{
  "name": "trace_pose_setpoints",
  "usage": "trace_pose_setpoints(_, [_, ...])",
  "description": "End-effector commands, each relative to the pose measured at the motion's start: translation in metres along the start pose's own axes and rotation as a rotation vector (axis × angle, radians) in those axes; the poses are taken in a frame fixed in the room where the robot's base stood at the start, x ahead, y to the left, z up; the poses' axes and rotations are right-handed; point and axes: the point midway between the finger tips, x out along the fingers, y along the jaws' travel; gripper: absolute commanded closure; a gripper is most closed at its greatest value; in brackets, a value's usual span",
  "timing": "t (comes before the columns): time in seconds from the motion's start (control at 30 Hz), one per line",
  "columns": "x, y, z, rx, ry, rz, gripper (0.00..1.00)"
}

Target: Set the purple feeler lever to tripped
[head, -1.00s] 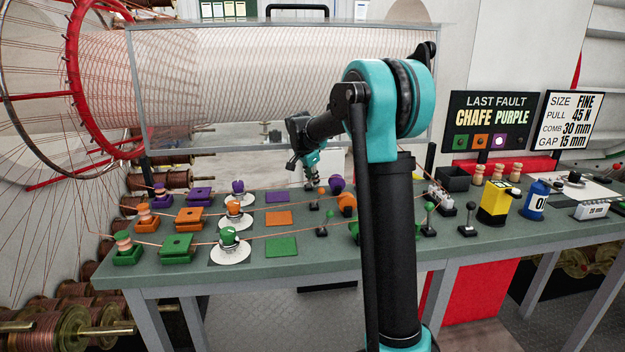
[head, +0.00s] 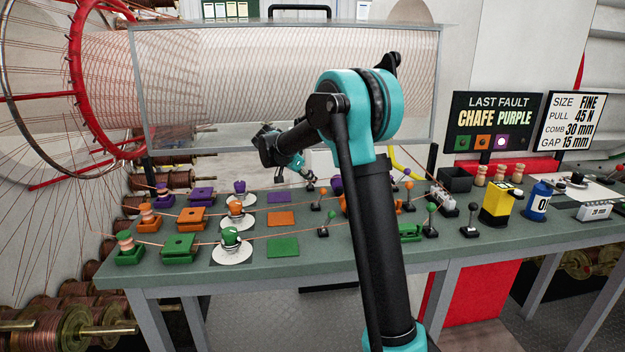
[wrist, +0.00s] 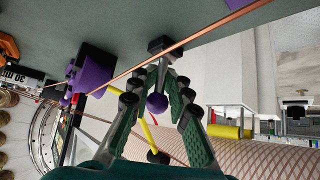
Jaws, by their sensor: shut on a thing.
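The purple feeler lever shows in the wrist view as a round purple knob (wrist: 157,103) on a short stem from a small dark base (wrist: 160,45). My gripper (wrist: 164,92) has one finger on each side of this lever and is shut on it. In the head view my gripper (head: 306,176) is at the back of the bench, right of the purple square (head: 278,197); the purple knob is hidden there by the fingers. I cannot tell the lever's exact tilt.
A copper wire (wrist: 210,38) runs close past the lever base in the wrist view. A purple block (wrist: 92,75) stands beside it. Orange (head: 316,197) and green (head: 328,222) levers stand nearer on the bench. The clear guard (head: 285,90) over the wire drum is behind.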

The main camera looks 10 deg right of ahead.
Motion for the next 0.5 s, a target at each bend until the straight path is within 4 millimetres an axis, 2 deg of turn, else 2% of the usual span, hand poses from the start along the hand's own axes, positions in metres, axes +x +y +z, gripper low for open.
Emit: trace_pose_setpoints(0.5, [-0.0057, -0.0084, 0.0102, -0.139, 0.302, 0.144, 1.00])
